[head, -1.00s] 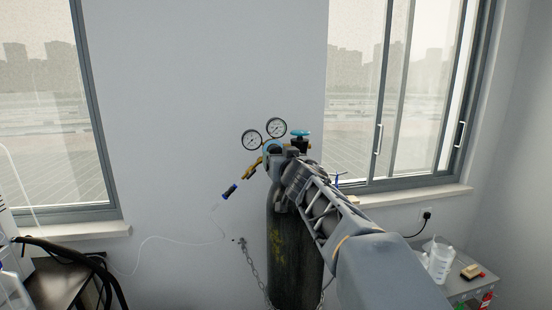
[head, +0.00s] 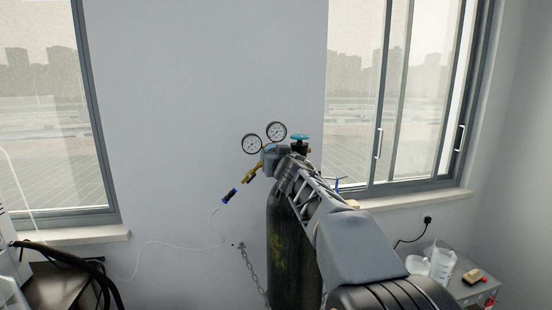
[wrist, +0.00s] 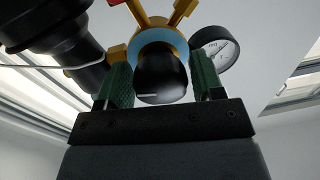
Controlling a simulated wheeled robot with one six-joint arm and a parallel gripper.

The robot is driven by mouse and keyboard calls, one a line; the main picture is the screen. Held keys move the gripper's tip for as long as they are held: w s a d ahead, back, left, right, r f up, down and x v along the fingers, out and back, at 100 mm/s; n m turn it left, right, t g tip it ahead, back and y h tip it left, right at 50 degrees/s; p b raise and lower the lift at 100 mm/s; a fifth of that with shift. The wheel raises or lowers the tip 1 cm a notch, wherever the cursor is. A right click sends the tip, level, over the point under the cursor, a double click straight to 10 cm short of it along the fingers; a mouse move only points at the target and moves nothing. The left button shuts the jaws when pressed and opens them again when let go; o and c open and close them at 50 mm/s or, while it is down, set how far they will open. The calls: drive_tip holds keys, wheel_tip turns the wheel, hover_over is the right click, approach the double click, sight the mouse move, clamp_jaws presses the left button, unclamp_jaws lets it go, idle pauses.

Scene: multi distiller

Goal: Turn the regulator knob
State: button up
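The regulator knob (wrist: 162,78) is black, with a short white mark, and shows in the middle of the wrist view below a light-blue ring. My gripper (wrist: 162,82) has its two green-padded fingers apart, one on each side of the knob. Slim gaps seem to show beside the knob, so I see no clear grip. In the head view my gripper (head: 283,170) is at the regulator on top of the dark gas cylinder (head: 284,245), and it hides the knob there. Two round gauges (head: 264,137) stand above the regulator. One gauge (wrist: 214,48) also shows in the wrist view.
A blue valve handwheel (head: 301,139) sits just right of the regulator. A brass and blue hose fitting (head: 230,194) hangs to its left. A chain (head: 254,272) runs beside the cylinder. A grey cabinet with containers (head: 443,262) stands at lower right. Windows flank the plain wall.

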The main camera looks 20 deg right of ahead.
drive_tip(key=c, duration=0.6)
drive_tip(key=shift+n, duration=0.3)
drive_tip(key=n+p, duration=0.1)
drive_tip(key=n, duration=0.2)
drive_tip(key=shift+r, duration=0.1)
drive_tip(key=n+p, duration=0.1)
drive_tip(key=n, duration=0.8)
drive_tip(key=shift+n+g, duration=0.3)
drive_tip(key=shift+g, duration=0.1)
drive_tip(key=n+h, duration=0.1)
drive_tip(key=n, duration=0.4)
drive_tip(key=shift+b, duration=0.35)
drive_tip(key=shift+n, duration=0.4)
